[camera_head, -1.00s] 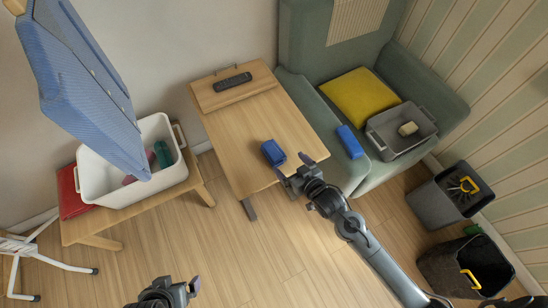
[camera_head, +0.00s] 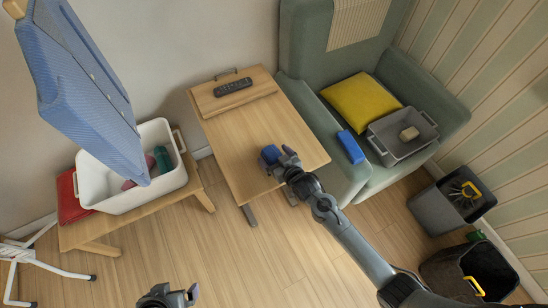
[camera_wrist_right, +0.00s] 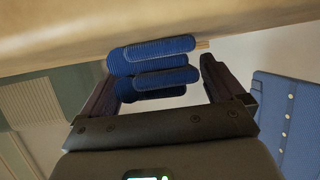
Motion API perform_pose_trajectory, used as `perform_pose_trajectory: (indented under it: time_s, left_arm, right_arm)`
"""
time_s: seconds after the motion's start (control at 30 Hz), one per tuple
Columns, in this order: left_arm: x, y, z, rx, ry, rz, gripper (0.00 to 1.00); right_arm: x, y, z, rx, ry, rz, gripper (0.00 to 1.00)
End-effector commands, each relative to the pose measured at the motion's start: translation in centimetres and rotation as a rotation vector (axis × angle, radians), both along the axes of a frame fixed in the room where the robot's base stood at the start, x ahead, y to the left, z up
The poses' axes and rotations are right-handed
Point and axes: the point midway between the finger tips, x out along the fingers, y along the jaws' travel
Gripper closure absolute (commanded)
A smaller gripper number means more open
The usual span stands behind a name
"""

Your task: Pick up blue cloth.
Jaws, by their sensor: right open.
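A blue folded cloth (camera_head: 269,153) lies on the wooden table near its front edge. My right gripper (camera_head: 280,161) is open at the cloth, partly covering it in the head view. In the right wrist view the cloth (camera_wrist_right: 155,65) shows as several stacked ribbed folds between the two spread fingers (camera_wrist_right: 160,82) of my right gripper. Whether the fingers touch it I cannot tell. My left gripper (camera_head: 178,296) is at the bottom edge of the head view, far from the cloth; its jaw opening is unclear.
A black remote (camera_head: 233,87) lies at the table's back. A second blue item (camera_head: 350,146) and a grey bin (camera_head: 402,140) are on the green sofa (camera_head: 310,105). A white tub (camera_head: 125,203) stands on a bench at left. Bins stand on the floor at right.

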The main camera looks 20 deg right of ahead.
Motion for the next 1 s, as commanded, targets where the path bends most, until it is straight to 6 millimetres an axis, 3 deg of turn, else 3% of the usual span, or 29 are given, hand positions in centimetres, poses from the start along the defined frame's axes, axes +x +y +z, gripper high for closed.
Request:
perform_pose_trajectory:
  time_s: [0.33, 0.7, 1.0]
  left_arm:
    - [0.03, -0.19, -0.06, -0.008, 0.000, 0.006, 0.00]
    - [0.03, -0.32, -0.06, -0.013, 0.001, 0.008, 0.00]
    - [0.02, -0.15, -0.05, -0.006, 0.001, 0.003, 0.00]
  right_arm:
    - [0.55, 0.14, -0.27, -0.001, 0.001, 0.001, 0.04]
    - [0.53, 0.12, -0.28, -0.001, 0.001, 0.000, 0.60]
    - [0.54, 0.12, -0.10, 0.000, 0.000, 0.001, 0.60]
